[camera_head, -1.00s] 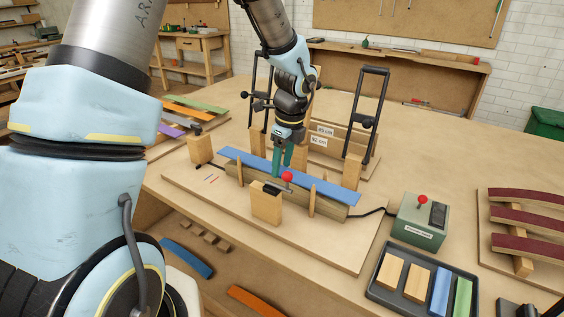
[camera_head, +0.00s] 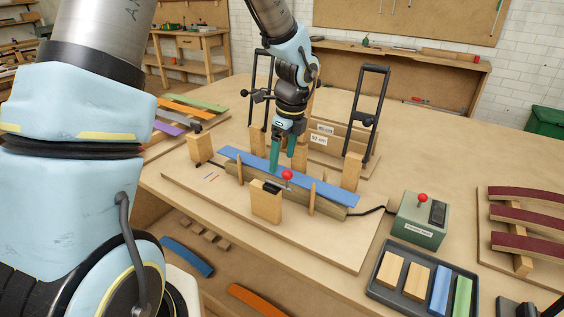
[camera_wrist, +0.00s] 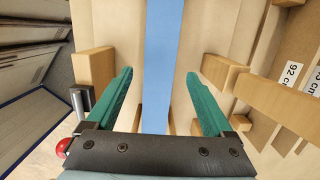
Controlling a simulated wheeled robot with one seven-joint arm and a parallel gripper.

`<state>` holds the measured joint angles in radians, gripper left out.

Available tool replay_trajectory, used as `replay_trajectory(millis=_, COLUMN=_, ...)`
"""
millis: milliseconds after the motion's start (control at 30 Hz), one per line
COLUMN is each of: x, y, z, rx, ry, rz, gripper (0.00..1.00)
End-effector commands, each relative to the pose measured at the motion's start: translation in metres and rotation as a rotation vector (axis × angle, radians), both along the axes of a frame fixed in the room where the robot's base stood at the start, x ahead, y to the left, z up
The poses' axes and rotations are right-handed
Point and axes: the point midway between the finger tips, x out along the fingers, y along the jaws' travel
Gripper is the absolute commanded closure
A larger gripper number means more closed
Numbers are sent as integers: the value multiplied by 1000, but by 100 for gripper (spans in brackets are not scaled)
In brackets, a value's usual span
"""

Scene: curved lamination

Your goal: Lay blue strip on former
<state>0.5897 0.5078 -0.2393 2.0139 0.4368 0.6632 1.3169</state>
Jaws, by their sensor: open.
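The long blue strip (camera_head: 320,187) lies lengthwise along the top of the wooden former (camera_head: 330,206), between upright wooden pegs and blocks. In the wrist view the blue strip (camera_wrist: 157,70) runs down the middle between my fingers. My gripper (camera_head: 281,163) is at the strip's middle, with its teal fingers pointing down. In the wrist view my gripper (camera_wrist: 165,80) is open, one finger on each side of the strip, with gaps between. The former's surface under the strip is mostly hidden.
Wooden blocks (camera_head: 266,203) and pegs stand around the former. A red-knobbed control box (camera_head: 420,218) stands to the right, with a dark tray (camera_head: 376,284) of short pieces in front. Two black clamp frames (camera_head: 371,112) rise behind. Dark red curved strips (camera_head: 520,217) lie at far right.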

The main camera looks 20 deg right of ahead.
Motion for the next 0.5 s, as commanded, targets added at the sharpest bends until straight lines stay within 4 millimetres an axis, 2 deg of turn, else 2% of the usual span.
replay_trajectory(millis=300, x=-7, y=-6, z=68, rx=-2, ry=-4, rz=-1, gripper=14)
replay_trajectory(millis=500, x=-11, y=-9, z=94, rx=-1, ry=-2, rz=0, gripper=14)
